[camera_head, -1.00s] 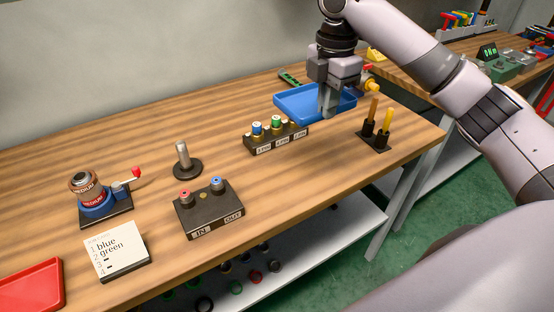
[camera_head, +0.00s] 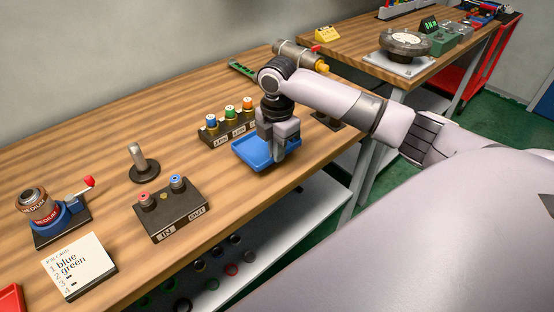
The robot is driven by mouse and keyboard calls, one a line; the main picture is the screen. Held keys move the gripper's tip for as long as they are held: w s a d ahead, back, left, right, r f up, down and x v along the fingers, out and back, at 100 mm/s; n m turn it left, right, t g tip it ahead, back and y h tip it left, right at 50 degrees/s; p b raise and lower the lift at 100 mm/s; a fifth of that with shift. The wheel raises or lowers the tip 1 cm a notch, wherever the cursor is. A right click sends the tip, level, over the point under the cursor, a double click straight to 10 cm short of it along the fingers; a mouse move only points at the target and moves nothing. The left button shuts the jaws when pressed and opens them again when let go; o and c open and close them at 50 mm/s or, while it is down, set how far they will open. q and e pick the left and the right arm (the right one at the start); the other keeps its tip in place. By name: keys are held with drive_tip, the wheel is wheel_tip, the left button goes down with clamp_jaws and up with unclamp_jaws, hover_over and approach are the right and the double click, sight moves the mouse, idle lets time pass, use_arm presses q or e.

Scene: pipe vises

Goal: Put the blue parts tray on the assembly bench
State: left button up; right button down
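The blue parts tray (camera_head: 252,156) is at the right part of the wooden bench (camera_head: 110,165), near its front edge and just in front of the rack of colored parts. My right gripper (camera_head: 279,156) points down at the tray's right side. Its fingers are shut on the tray's wall and hide part of that side. I cannot tell whether the tray's underside touches the bench top or is slightly above it. My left gripper is not in view.
The rack (camera_head: 226,132) stands close behind the tray. A dark IN/OUT block (camera_head: 172,212), a metal post (camera_head: 139,160), a blue vise (camera_head: 62,216) and a white card (camera_head: 78,265) stand to the left. A second bench (camera_head: 350,42) is behind.

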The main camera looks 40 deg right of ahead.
drive_tip(key=shift+f, duration=1.7)
drive_tip(key=shift+f, duration=0.1)
drive_tip(key=c, duration=1.3)
unclamp_jaws()
drive_tip(key=shift+c, duration=0.2)
wheel_tip(320, 180, up, 12)
drive_tip(key=shift+s, duration=0.1)
